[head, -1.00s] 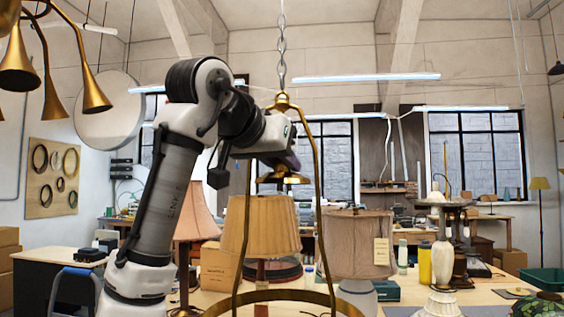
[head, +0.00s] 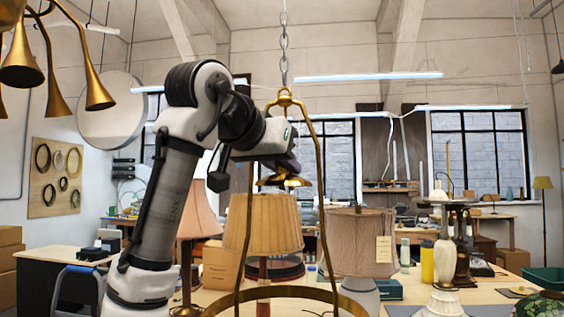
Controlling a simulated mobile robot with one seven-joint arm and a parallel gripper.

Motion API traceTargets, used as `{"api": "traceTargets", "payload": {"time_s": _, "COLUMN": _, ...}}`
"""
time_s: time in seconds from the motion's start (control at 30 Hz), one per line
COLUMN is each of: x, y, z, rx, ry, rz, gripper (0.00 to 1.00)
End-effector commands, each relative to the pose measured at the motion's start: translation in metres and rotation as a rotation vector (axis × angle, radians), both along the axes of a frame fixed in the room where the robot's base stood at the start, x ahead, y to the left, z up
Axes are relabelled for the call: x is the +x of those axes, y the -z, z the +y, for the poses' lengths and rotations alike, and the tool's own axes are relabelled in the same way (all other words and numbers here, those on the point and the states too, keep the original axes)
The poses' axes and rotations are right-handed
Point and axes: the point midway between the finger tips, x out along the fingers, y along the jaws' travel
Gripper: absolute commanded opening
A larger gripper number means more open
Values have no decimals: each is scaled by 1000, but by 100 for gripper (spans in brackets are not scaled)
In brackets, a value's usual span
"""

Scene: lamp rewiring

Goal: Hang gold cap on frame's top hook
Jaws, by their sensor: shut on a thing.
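The gold cap (head: 286,182) is a small brass dome held inside the upper part of the brass frame (head: 313,150). My gripper (head: 284,168) is shut on it from above and holds it in the air. The frame hangs from a chain (head: 284,45), with bowed bars that run down to a wide ring at the bottom. Its narrow top, where the hook would be, shows at the chain's lower end (head: 284,96). The cap is below that top and apart from it. My arm passes behind the frame's left bar, and the fingertips are too small to see clearly.
A pleated tan lampshade (head: 262,222) stands behind the frame, below the cap. A brown drum shade (head: 358,240) is to its right. Brass horn lamps (head: 97,95) hang at upper left. The air right of the frame is clear.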

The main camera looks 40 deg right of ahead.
Motion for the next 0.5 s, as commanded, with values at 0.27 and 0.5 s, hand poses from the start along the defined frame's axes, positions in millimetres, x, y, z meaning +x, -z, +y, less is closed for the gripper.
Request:
{"api": "traceTargets", "payload": {"time_s": 0.27, "x": 0, "y": 0, "z": 0, "rx": -1, "ry": 0, "rz": 0, "gripper": 0}}
{"api": "traceTargets", "payload": {"time_s": 0.5, "x": 0, "y": 0, "z": 0, "rx": 0, "ry": 0, "rz": 0, "gripper": 35}}
